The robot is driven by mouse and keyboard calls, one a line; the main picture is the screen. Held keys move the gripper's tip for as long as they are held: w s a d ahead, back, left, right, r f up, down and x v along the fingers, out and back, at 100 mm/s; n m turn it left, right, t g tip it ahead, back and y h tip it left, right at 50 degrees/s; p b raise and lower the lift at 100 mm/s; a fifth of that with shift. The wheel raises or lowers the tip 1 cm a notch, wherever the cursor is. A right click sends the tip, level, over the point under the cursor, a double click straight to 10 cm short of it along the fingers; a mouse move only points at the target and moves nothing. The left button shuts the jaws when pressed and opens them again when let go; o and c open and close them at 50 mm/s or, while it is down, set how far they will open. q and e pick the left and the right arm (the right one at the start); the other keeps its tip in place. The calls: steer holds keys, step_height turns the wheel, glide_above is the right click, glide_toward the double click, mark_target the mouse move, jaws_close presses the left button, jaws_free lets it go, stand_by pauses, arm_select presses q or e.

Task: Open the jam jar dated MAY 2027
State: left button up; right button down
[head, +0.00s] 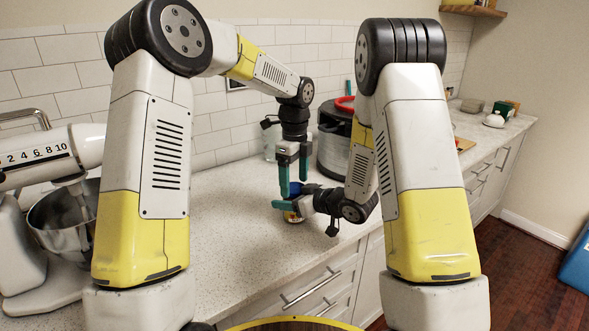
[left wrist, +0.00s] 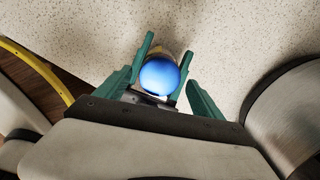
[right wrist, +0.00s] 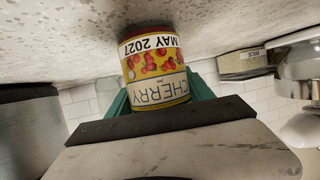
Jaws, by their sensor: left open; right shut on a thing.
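The cherry jam jar (right wrist: 158,72) has a yellow label with cherries and the date MAY 2027, upside down in the right wrist view. It stands upright at the counter, partly hidden in the head view (head: 292,217). Its round blue lid (left wrist: 160,76) shows in the left wrist view. My right gripper (head: 286,205) comes in from the side, shut on the jar's body. My left gripper (head: 294,181) points down above the jar, open, its fingers on either side of the lid with gaps between. Whether a fingertip touches the lid is unclear.
A stand mixer with a metal bowl (head: 62,218) stands at the left. A box labelled RICE (right wrist: 245,63) shows in the right wrist view. The counter (head: 225,235) left of the jar is clear; its front edge is close to the jar.

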arm_select(q)
steer(key=shift+f, duration=0.5)
steer(key=shift+c, duration=0.5)
steer(key=c, duration=1.4)
steer(key=n, duration=0.3)
steer(key=shift+n, duration=0.3)
steer(key=o, duration=1.5)
steer(key=shift+o, duration=0.2)
steer(key=shift+r, duration=0.1)
